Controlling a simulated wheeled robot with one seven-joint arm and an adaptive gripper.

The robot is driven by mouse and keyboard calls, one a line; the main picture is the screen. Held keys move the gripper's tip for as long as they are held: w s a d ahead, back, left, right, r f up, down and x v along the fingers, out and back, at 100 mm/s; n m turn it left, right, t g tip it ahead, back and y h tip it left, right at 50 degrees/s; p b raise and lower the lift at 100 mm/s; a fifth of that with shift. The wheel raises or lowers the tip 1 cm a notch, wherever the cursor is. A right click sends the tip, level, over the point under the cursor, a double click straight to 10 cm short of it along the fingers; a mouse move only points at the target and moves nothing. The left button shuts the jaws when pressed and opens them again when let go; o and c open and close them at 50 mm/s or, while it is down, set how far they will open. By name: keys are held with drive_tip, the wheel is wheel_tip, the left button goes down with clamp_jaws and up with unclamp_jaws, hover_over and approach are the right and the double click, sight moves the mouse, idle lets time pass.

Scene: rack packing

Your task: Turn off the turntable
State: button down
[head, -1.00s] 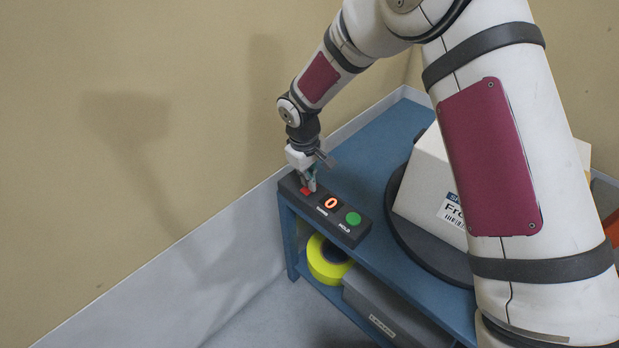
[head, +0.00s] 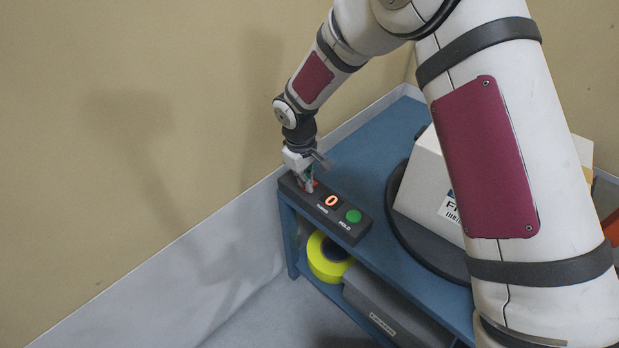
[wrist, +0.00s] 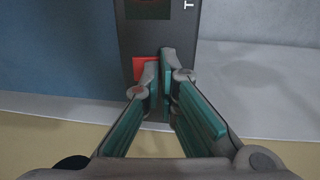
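The dark control panel (head: 300,199) lies along the front left edge of the blue table. The red button (wrist: 142,67) is at the panel's left end, partly hidden by my gripper (head: 308,188). In the wrist view my gripper (wrist: 166,72) is shut and empty, its tips together over the button's right part. Contact cannot be told. The turntable (head: 393,207) is a dark round disc bearing a white box (head: 424,180); my arm hides much of both.
The blue table (head: 352,160) stands against the wall. A yellow tape roll (head: 323,262) and a grey labelled box (head: 375,310) sit on its lower shelf. A red-orange object (head: 611,225) shows at the right edge. The floor at the front left is clear.

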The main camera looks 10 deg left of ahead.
drive_tip(key=shift+s+f, duration=0.15)
drive_tip(key=shift+s, duration=0.1)
wheel_tip(320, 180, up, 14)
drive_tip(key=a+p, duration=0.1)
drive_tip(key=p, duration=0.3)
drive_tip(key=shift+s, duration=0.45)
drive_tip(key=w+p, duration=0.1)
drive_tip(key=p, duration=0.3)
drive_tip(key=shift+d+r, duration=0.3)
drive_tip(key=shift+r, duration=0.1)
drive_tip(key=shift+f, duration=0.15)
